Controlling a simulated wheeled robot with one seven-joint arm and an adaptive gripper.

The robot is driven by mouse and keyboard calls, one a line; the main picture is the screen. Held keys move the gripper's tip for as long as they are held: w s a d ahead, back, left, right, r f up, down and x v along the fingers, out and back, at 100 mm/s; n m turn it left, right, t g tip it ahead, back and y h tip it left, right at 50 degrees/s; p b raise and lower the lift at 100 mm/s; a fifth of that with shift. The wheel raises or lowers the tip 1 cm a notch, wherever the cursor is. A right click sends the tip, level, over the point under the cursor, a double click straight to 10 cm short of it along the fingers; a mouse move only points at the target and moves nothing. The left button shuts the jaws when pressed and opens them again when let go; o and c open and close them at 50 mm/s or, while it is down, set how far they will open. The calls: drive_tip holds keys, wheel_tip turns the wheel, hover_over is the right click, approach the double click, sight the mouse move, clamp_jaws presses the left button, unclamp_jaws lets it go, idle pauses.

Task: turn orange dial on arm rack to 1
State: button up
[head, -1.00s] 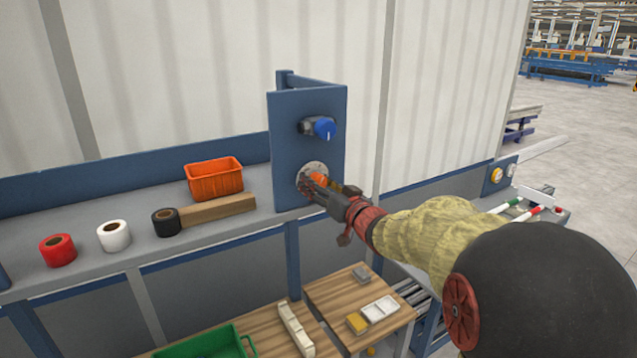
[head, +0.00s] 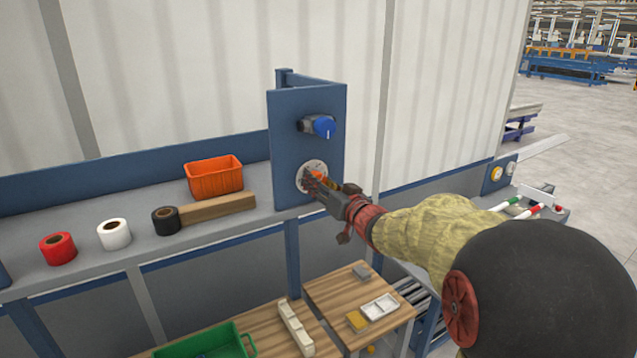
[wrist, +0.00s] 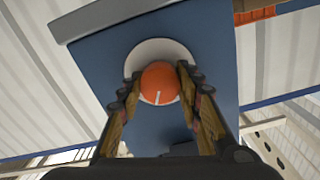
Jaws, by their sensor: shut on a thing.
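The orange dial (wrist: 160,80) sits on a pale round plate (wrist: 147,50) on the blue arm rack panel (wrist: 90,62). A white mark on the dial's face points toward the bottom of the wrist view, tilted slightly left. My gripper (wrist: 157,86) has one finger on each side of the dial and is shut on it. In the head view the dial (head: 318,175) is partly hidden behind my gripper (head: 313,180). No number marks can be read around the dial.
An orange bin (head: 214,178), a wooden block (head: 218,208) and black, white and red rolls stand on the shelf to the left. Wooden boards and a green crate (head: 205,345) are below.

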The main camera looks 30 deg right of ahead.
drive_tip(key=shift+n+b, duration=0.4)
drive_tip(key=shift+b, duration=0.1)
drive_tip(key=shift+c, duration=0.3)
drive_tip(key=n+b, duration=0.4)
drive_tip(key=shift+f+n+b, duration=0.15)
drive_tip(key=shift+n+b, duration=0.2)
drive_tip(key=shift+n, duration=0.05)
drive_tip(key=n+b, duration=0.5)
drive_tip(key=n, duration=0.1)
drive_tip(key=n+b, duration=0.4)
drive_tip(key=n, duration=0.2)
drive_tip(key=shift+n, duration=0.3)
drive_tip(key=n+b, duration=0.3)
drive_tip(key=n, duration=0.2)
drive_tip(key=shift+n+b, duration=0.3)
drive_tip(key=shift+b, duration=0.05)
drive_tip(key=o, duration=1.2)
drive_tip(key=shift+c, duration=0.2)
drive_tip(key=shift+s, duration=0.1)
